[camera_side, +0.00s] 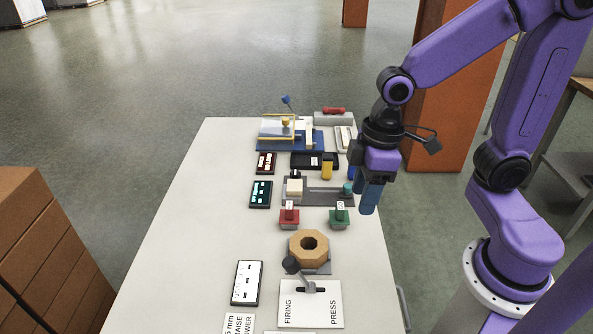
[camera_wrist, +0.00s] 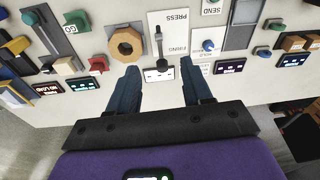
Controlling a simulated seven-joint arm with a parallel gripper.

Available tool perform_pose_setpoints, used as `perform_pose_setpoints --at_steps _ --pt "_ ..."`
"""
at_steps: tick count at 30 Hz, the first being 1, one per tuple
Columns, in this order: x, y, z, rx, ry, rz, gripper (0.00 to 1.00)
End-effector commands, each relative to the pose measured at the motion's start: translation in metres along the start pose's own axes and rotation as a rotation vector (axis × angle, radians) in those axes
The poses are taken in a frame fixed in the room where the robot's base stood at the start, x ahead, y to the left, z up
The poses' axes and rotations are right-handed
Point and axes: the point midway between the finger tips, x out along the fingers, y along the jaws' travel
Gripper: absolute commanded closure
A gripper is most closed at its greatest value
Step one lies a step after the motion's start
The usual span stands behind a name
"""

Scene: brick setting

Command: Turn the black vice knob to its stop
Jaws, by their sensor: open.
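How far the knob is turned cannot be told.
A FIRING/PRESS plate (camera_side: 311,310) with a black lever lies just nearer than the vice. A white-faced display (camera_side: 247,282) lies to its left. Red (camera_side: 289,217) and green (camera_side: 339,217) button boxes stand behind the vice. The table's left part is clear.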

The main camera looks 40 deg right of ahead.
Motion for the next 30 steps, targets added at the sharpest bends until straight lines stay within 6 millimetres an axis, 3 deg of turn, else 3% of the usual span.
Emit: perform_pose_setpoints --at_steps 6,15,23,30 --pt "0.015 0.053 -0.051 0.153 0.057 0.008 0.5" --pt "0.038 0.144 -0.095 0.356 0.137 0.047 0.5" --pt "0.061 0.234 -0.103 0.537 0.202 0.106 0.5" --pt "0.085 0.316 -0.082 0.699 0.249 0.18 0.5"
